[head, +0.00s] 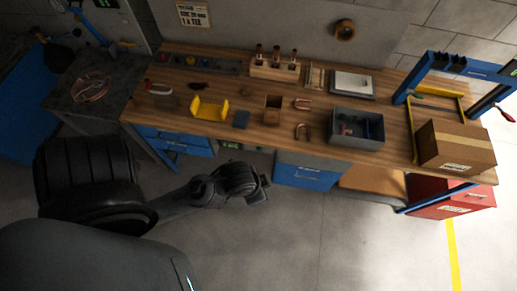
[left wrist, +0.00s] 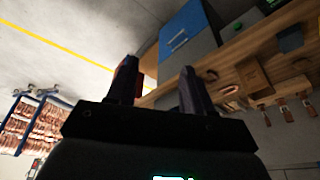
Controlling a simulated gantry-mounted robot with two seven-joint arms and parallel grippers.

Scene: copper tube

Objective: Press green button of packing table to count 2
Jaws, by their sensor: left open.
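The packing table (head: 247,97) has a wooden top and blue drawers, and stands across the upper part of the head view. It also shows tilted at the upper right of the left wrist view (left wrist: 238,72). A small dark panel with a green patch (head: 231,146) is under its front edge, partly in shadow; I cannot make out the button or a count there.
On the table are a yellow holder (head: 210,109), a grey bin (head: 356,138), bent copper tubes (head: 303,132) and a cardboard box (head: 455,146). A red cabinet (head: 455,201) stands at the right. The floor (head: 330,240) before the table is clear.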

